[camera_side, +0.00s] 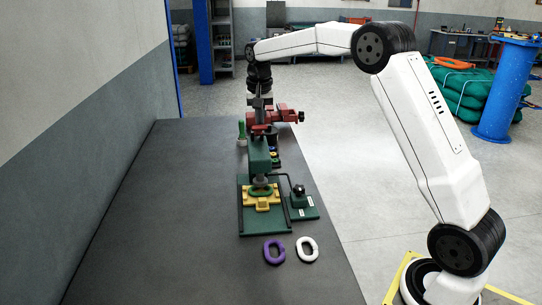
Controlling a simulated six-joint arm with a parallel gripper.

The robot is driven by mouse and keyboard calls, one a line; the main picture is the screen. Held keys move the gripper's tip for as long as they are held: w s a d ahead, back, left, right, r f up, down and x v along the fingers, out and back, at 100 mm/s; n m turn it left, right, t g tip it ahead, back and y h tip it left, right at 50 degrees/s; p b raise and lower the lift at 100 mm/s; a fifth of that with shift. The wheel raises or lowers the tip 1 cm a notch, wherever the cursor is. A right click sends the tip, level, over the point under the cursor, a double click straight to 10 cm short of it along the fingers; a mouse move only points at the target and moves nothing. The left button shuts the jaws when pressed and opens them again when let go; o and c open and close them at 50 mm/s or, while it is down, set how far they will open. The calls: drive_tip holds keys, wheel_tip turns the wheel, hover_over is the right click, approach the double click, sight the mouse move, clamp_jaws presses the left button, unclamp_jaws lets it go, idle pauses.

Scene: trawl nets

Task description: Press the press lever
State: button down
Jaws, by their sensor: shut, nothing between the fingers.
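A green press (259,157) stands on the dark workbench, its head above a yellow fixture (248,202) that holds a green oval link (261,191). A thin black bent rod (287,177) runs to the right of the press head; I cannot tell if it is the press lever. A small dark green block (300,202) with a black knob on top is beside the fixture. My gripper (260,103) points down at the far end of the press, above or close to a red vise-like part (285,116). It is shut and empty; whether it touches anything is unclear.
A purple link (274,251) and a white link (307,250) lie on the bench (170,230) in front of the press. A green bottle-like item (242,134) stands left of the red part. The bench's left side is clear.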

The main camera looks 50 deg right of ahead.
drive_tip(key=shift+f, duration=0.1)
drive_tip(key=shift+s+a+f+t+h, duration=0.4)
drive_tip(key=shift+f+t+h, duration=0.1)
drive_tip(key=shift+f, duration=0.1)
drive_tip(key=shift+s+a+f+t+h, duration=0.4)
drive_tip(key=shift+f+h, duration=0.1)
drive_tip(key=shift+f, duration=0.1)
drive_tip(key=shift+s+a+f, duration=0.15)
drive_tip(key=shift+s+f, duration=0.05)
drive_tip(key=shift+f, duration=0.4)
drive_tip(key=shift+s+a+f, duration=0.15)
drive_tip(key=shift+a+f, duration=0.05)
drive_tip(key=shift+f, duration=0.45)
drive_tip(key=shift+s+a+f, duration=0.15)
drive_tip(key=shift+s+f, duration=0.05)
drive_tip(key=shift+f, duration=0.5)
wheel_tip(320, 180, up, 5)
drive_tip(key=shift+w+d+f, duration=0.1)
drive_tip(key=shift+w+f, duration=0.05)
approach(261, 126)
drive_tip(key=shift+s+a+f, duration=0.25)
drive_tip(key=shift+s+a, duration=0.8)
drive_tip(key=shift+a, duration=0.1)
